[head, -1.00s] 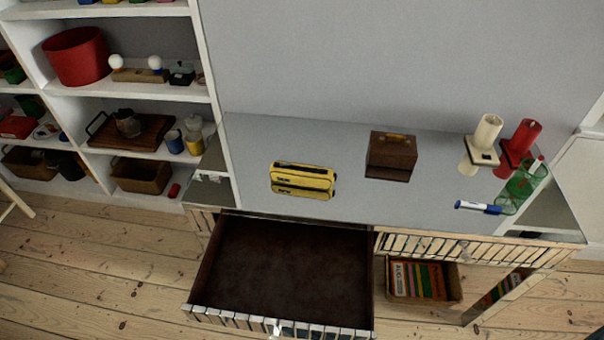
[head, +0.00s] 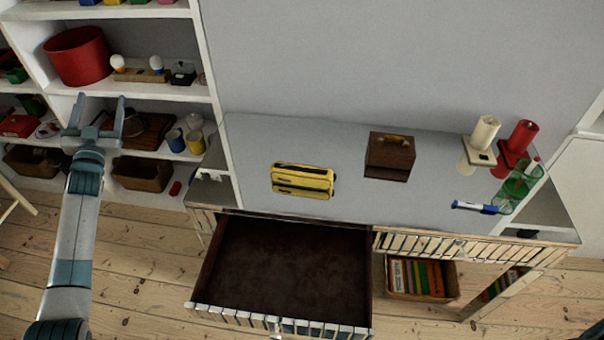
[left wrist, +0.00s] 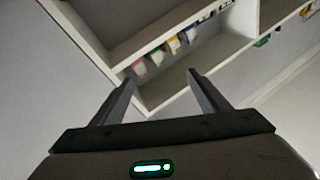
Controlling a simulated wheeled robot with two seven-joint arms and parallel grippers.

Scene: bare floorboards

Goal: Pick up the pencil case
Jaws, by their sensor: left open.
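The yellow pencil case (head: 303,180) with black zips lies on the grey top of the cabinet (head: 250,140), left of its middle. My left gripper (head: 98,105) is raised at the left of the head view, in front of the white shelves and well left of the pencil case. Its two fingers are apart with nothing between them. In the left wrist view the open fingers (left wrist: 160,92) point at a white shelf unit, and the pencil case does not show there. My right gripper is not in view.
An empty dark drawer (head: 285,270) stands pulled out below the pencil case. A brown box (head: 390,155), candles (head: 484,132), a green mesh cup (head: 518,185) and a marker (head: 474,207) are to the right on the top. White shelves (head: 150,94) with several items stand at left.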

